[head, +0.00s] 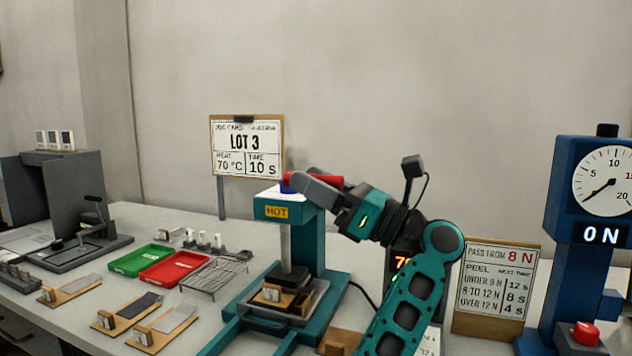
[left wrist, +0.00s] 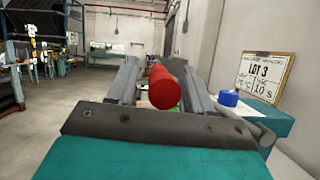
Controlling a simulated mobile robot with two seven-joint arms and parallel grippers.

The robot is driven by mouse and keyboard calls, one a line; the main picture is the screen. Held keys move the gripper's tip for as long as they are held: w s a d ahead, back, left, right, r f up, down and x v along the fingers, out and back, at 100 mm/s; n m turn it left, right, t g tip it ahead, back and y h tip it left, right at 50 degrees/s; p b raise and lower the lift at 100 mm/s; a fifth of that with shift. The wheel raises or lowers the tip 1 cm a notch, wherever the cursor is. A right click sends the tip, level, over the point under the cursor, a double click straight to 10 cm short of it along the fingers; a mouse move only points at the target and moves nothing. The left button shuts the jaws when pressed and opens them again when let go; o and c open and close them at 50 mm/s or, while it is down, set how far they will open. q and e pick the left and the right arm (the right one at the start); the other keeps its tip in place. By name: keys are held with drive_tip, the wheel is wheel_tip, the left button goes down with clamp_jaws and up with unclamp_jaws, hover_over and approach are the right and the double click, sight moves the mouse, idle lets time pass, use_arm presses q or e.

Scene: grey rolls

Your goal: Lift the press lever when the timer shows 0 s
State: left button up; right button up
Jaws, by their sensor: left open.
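The teal press (head: 308,240) has a yellow HOT label and a blue knob (head: 287,187) on top. Its lever's red grip (head: 328,181) lies at head height beside my left gripper (head: 296,182). In the left wrist view the red grip (left wrist: 165,87) shows between the two grey fingers of the open left gripper (left wrist: 163,80), with gaps at its sides. A lit display (head: 402,262) with red digits, beginning with 7, is mostly hidden behind my left arm; I cannot read a timer value. My right gripper is not in view.
A LOT 3 card (head: 247,147) reads 70 °C and 10 s. Green (head: 140,260) and red (head: 174,268) trays and a wire rack (head: 215,272) stand left of the press. A blue gauge stand (head: 577,250) reading 0 N is at the right.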

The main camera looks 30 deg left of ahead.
use_arm(q)
drive_tip(key=shift+a, duration=0.1)
clamp_jaws()
idle(0.4)
